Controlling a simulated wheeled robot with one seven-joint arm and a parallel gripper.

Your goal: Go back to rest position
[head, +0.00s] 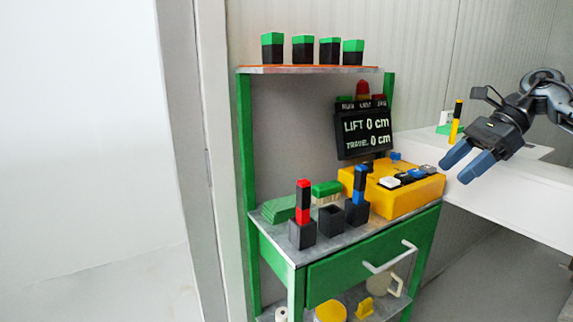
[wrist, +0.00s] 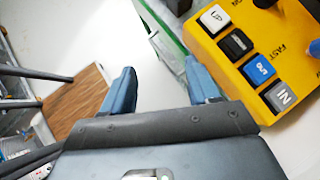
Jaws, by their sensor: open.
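My gripper (head: 473,165) is at the right in the head view, to the right of the yellow control box and in front of the white counter. It is open and empty, with two blue fingers apart. In the wrist view the fingers of my gripper (wrist: 163,88) point up, with nothing between them. The yellow control box (head: 407,200) sits on the green bench, and it also shows in the wrist view (wrist: 277,62) with buttons including UP, OUT and IN.
The green bench (head: 345,268) holds black blocks with a red-black piece (head: 303,203) and a blue-black piece (head: 359,185). A black display (head: 365,128) reads LIFT 0 cm, TRAVEL 0 cm. A white counter (head: 500,200) lies behind my gripper. Several green-black blocks stand on the top shelf (head: 310,70).

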